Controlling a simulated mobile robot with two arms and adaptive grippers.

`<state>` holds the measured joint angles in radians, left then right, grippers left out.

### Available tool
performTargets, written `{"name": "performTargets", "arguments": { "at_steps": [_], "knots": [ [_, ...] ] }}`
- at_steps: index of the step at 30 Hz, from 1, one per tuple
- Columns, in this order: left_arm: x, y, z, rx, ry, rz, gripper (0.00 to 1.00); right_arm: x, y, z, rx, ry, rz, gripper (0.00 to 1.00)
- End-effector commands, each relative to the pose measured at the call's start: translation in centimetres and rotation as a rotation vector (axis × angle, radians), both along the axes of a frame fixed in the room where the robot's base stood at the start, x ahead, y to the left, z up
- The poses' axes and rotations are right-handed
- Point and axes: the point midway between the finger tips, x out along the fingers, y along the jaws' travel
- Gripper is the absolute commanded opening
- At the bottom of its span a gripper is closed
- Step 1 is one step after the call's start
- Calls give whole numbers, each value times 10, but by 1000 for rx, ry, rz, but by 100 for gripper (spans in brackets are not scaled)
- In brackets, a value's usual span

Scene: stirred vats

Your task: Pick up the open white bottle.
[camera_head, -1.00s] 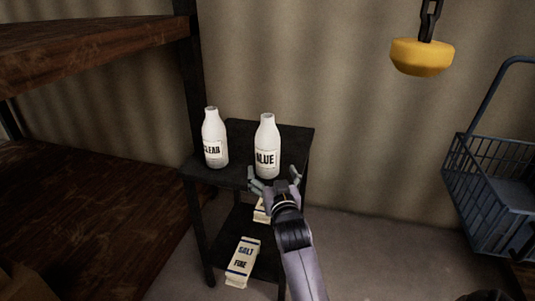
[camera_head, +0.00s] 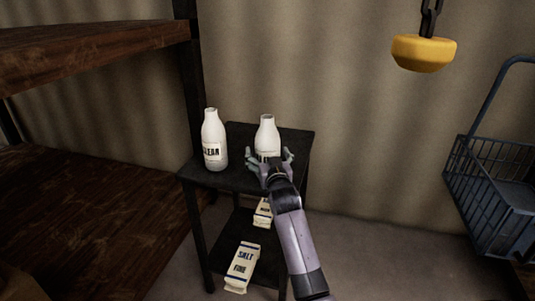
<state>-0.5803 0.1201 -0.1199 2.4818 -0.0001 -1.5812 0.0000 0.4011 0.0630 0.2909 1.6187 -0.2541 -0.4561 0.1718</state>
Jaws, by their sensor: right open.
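Two white bottles stand upright on the top of a small black stand (camera_head: 240,176). The left bottle (camera_head: 214,138) has a dark label ending in "LEAR". The right bottle (camera_head: 267,130) has its label and lower body mostly hidden by my gripper. From this angle I cannot tell which bottle is open. My right gripper (camera_head: 269,158) is open, with its fingers spread to either side of the right bottle's lower body. Whether the fingers touch it I cannot tell. My left gripper is not in view.
A "SALT FINE" carton (camera_head: 242,267) and another carton (camera_head: 263,212) are on the stand's lower shelf. A brown wooden rack (camera_head: 90,215) is at the left. A yellow weight (camera_head: 424,53) hangs at upper right, near a blue wire basket (camera_head: 490,190).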

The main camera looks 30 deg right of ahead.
Motion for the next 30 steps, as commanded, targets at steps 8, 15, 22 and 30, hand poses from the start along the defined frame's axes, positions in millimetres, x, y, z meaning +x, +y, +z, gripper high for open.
{"name": "performTargets", "arguments": {
  "at_steps": [8, 15, 22, 30],
  "knots": [
    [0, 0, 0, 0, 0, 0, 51, 0, 0, 0, 0, 0, 0, 72],
    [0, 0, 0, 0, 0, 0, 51, 0, 0, 0, 0, 0, 0, 56],
    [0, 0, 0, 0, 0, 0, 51, 0, 1, 0, 0, 0, 0, 41],
    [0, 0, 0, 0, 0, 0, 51, 0, 0, 0, 1, 1, 0, 23]
  ]
}}
